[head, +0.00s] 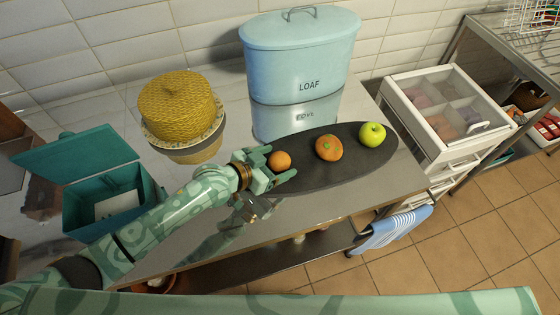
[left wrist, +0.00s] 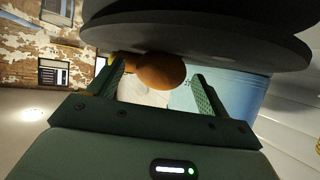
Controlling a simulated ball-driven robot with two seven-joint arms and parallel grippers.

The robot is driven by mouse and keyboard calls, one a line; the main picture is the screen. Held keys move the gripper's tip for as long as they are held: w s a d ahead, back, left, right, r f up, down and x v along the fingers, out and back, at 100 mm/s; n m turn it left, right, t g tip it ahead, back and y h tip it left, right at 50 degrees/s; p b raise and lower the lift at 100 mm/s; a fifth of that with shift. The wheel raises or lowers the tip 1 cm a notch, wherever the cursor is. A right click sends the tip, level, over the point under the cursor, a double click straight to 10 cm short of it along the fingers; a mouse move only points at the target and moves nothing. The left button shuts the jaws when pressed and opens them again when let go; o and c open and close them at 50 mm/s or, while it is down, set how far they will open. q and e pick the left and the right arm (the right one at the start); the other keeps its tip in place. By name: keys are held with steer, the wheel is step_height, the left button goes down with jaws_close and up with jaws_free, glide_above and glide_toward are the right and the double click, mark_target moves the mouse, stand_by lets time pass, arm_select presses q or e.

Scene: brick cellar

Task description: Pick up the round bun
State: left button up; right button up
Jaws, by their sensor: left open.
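The round bun (head: 280,159), small and orange-brown, sits on the left end of a dark oval board (head: 350,172). My left gripper (head: 281,163) is open, with one finger on each side of the bun. In the left wrist view, which is turned over, the bun (left wrist: 155,71) shows between the two fingers (left wrist: 158,92), under the dark board (left wrist: 200,35). I cannot tell whether either finger touches it. My right gripper is not in view.
An orange pumpkin-like item (head: 329,148) and a green apple (head: 372,134) stand right of the bun on the board. A blue loaf bin (head: 300,60) stands behind. A yellow woven dome (head: 178,105) and an open teal box (head: 100,190) are at left. A white drawer unit (head: 440,110) is at right.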

arm_select(q)
steer(key=shift+c, duration=0.4)
steer(key=c, duration=1)
